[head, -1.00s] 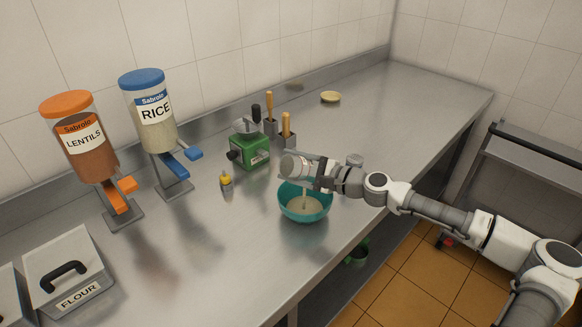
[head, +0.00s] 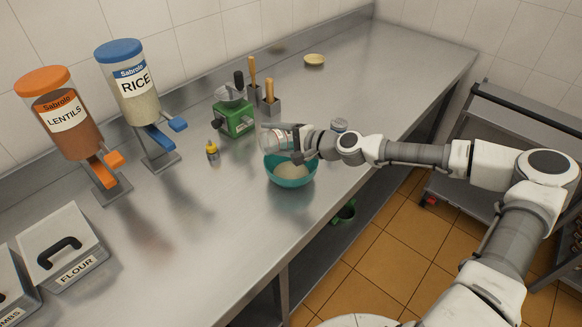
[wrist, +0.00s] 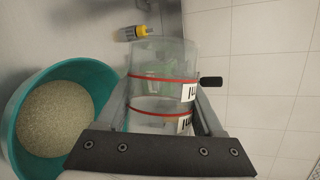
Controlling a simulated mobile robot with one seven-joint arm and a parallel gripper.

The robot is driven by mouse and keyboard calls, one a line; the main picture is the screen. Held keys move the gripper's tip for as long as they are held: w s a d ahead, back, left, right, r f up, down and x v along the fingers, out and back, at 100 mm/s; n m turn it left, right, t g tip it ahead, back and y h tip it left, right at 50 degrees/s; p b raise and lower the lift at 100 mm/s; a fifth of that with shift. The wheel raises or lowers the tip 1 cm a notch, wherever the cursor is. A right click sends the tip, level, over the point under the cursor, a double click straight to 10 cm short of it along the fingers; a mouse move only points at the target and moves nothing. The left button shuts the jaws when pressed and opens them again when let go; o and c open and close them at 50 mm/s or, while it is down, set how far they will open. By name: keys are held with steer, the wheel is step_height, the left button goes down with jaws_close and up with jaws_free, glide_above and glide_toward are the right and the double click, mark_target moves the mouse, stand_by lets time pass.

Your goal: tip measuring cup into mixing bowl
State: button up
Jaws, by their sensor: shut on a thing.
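The measuring cup (head: 275,138) is clear with red lines and white labels. It looks tipped on its side above the back rim of the teal mixing bowl (head: 290,178). My gripper (head: 299,146) is shut on it, and in the wrist view the fingers (wrist: 165,104) sit on both sides of the cup (wrist: 160,62). The cup looks empty there. The bowl (wrist: 18,125) stands upright on the counter, to the left of the cup in the wrist view, with pale grain (wrist: 55,115) inside.
Lentil (head: 65,115) and rice (head: 130,85) dispensers and a flour bin (head: 62,245) are on the left. The steel counter in front of them is clear.

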steer(key=shift+s+a+f+n+h+p, duration=0.15)
steer(key=shift+f+n+h+p, duration=0.3)
steer(key=shift+n+h, duration=0.35)
steer(key=shift+a+f+n+t+h, duration=0.1)
steer(key=shift+f+n+t+h, duration=0.3)
steer(key=shift+f+n+h, duration=0.45)
steer(key=shift+r, duration=0.15)
steer(key=n+h+b, duration=0.2)
steer(key=r+n+t+h+b, duration=0.1)
steer(key=b, duration=0.1)
steer(key=shift+r+n+t+h, duration=0.2)
steer(key=shift+n+t+h, duration=0.1)
steer(key=shift+n+h, duration=0.05)
steer(key=shift+r, duration=0.25)
steer(key=shift+n+b, duration=0.3)
steer(key=shift+b, duration=0.1)
